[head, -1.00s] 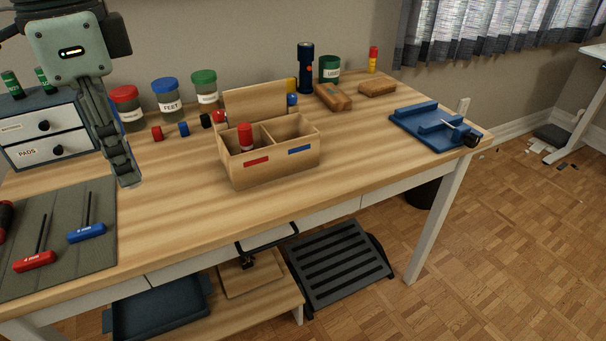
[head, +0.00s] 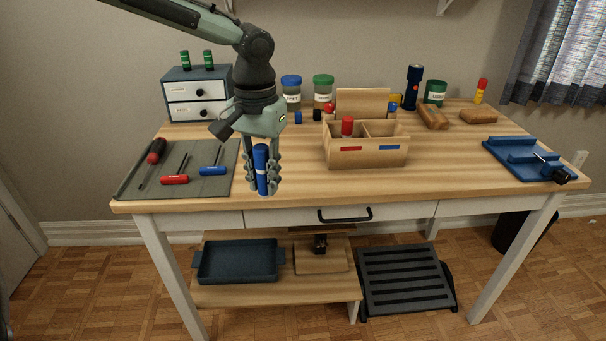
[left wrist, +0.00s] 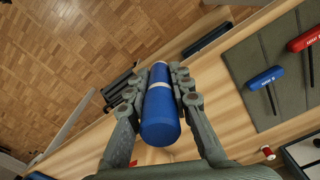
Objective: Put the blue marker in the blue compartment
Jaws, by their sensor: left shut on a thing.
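My left gripper (head: 262,178) is shut on the blue marker (head: 261,165), which hangs upright between its fingers near the desk's front edge. In the left wrist view the marker (left wrist: 160,110) lies lengthwise between the fingers. The wooden two-compartment box (head: 365,157) stands to the right of the gripper, apart from it. Its left compartment has a red label (head: 351,148) and holds a red marker (head: 347,126). Its right compartment, with a blue label (head: 389,147), looks empty from here, though its floor is hidden. My right gripper is not in view.
Jars, a drawer unit (head: 197,99) and a flashlight (head: 413,88) stand at the back. A blue fixture (head: 528,162) lies far right. The desk between gripper and box is clear.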

